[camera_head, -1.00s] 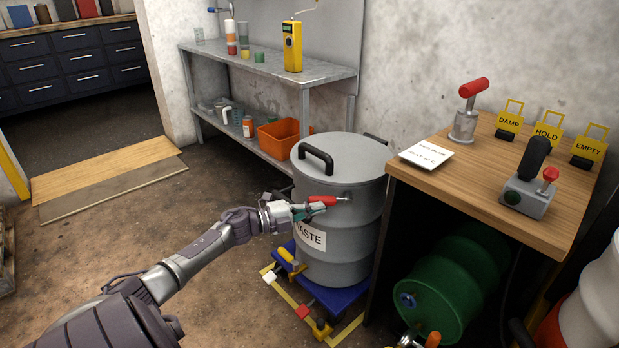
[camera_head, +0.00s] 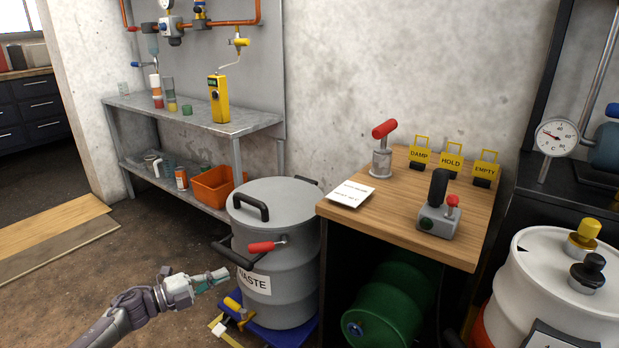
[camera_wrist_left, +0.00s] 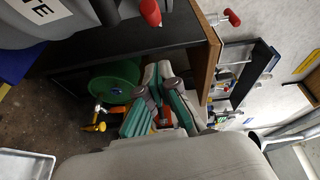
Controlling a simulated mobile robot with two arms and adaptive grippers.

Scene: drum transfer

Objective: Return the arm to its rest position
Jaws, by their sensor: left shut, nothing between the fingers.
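My left arm comes in from the lower left in the head view. Its gripper (camera_head: 222,276) is just left of the grey waste drum (camera_head: 276,262), apart from the red-handled lever on the drum's side. In the left wrist view the gripper fingers (camera_wrist_left: 150,105) are closed with nothing between them, and part of the drum (camera_wrist_left: 62,22) shows at the upper left. The drum stands upright on a blue wheeled base (camera_head: 285,338), with its lid on. My right gripper is not in view.
A wooden-topped bench (camera_head: 465,235) with tags and a control box stands right of the drum. A green drum (camera_head: 385,308) lies beneath it. A white drum (camera_head: 560,270) is at the far right. A metal shelf (camera_head: 200,125) stands behind. Open floor lies to the left.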

